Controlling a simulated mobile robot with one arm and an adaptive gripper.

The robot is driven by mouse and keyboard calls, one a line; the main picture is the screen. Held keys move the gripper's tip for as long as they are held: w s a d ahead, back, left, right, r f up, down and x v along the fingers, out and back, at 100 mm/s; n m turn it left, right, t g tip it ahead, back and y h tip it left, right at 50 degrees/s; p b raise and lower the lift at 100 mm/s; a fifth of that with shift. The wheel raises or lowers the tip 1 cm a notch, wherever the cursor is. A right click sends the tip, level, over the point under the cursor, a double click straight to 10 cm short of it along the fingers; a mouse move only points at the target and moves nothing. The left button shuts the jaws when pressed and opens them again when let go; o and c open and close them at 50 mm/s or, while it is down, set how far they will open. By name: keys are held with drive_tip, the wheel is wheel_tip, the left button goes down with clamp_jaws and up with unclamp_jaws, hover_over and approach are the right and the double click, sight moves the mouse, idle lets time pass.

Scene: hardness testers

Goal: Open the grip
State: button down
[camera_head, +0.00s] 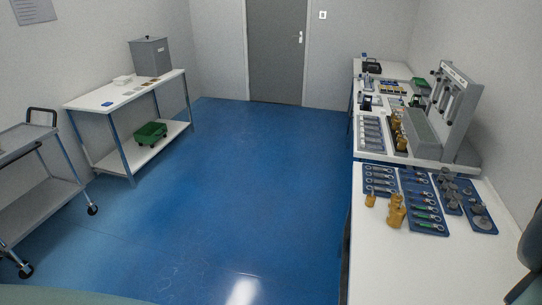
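My gripper is not in view, so whether it is open or holds anything cannot be seen. Dark and greenish shapes cut off at the right and bottom edges look like parts of my own body. On the white bench (430,270) at the right lie blue trays (428,212) with small tools and grey round pieces. Several brass-coloured pieces (396,212) stand by the trays. A grey testing machine (452,110) stands farther back.
A grey cart (35,195) stands at the left. Behind it, a white table (120,95) holds a grey box (150,56), with a green bin (150,133) on its lower shelf. The blue floor (240,190) is clear up to the grey door (277,50).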

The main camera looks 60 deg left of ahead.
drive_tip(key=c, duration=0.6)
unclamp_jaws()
